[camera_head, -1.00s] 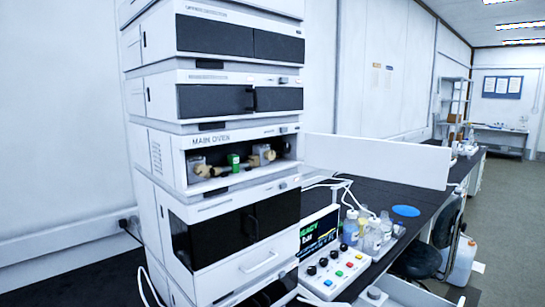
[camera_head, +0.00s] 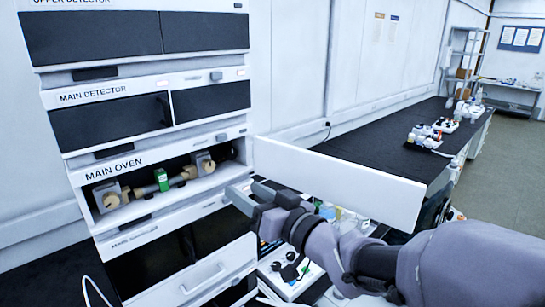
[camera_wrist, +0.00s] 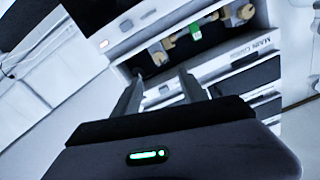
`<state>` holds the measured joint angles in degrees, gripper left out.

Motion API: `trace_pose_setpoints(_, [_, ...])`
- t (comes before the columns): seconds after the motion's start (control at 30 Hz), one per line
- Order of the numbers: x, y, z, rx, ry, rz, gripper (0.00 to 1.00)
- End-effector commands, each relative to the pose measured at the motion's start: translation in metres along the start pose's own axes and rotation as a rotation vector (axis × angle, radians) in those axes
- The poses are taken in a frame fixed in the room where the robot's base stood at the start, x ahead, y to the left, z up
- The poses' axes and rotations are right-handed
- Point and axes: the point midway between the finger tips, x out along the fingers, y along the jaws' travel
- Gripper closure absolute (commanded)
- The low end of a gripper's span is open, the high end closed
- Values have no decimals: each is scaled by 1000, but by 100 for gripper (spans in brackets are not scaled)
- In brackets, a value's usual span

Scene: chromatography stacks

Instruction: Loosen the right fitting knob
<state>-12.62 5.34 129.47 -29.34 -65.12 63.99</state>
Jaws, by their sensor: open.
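The right fitting knob (camera_head: 208,166) is a small round tan knob on a grey block at the right end of the column (camera_head: 162,180), inside the open main oven. The column is tan with a green label. A matching left knob (camera_head: 111,201) sits on the left block. My gripper (camera_head: 250,193) is open and empty, in front of and to the right of the oven opening, apart from the knob. In the wrist view, its spread fingers (camera_wrist: 160,76) point toward the oven, which appears roughly upside down; the green label (camera_wrist: 195,32) shows beyond them.
The white oven door (camera_head: 340,182) stands open to the right, close beside my gripper. White front panels frame the narrow oven opening (camera_head: 130,165) above and below. A control box with knobs (camera_head: 290,272) and bottles stand on the bench below my arm.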

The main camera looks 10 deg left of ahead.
Motion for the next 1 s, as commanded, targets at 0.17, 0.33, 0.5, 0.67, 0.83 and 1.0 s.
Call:
trace_pose_setpoints(0.17, [56,0,3,1,-1,-2,50])
trace_pose_setpoints(0.33, [102,1,1,1,0,2,50])
trace_pose_setpoints(0.5, [129,1,0,-1,1,4,50])
trace_pose_setpoints(0.67, [138,1,0,-1,1,5,50])
trace_pose_setpoints(0.83, [138,1,-1,-1,2,5,50])
trace_pose_setpoints(1.0, [137,2,-1,-1,1,5,76])
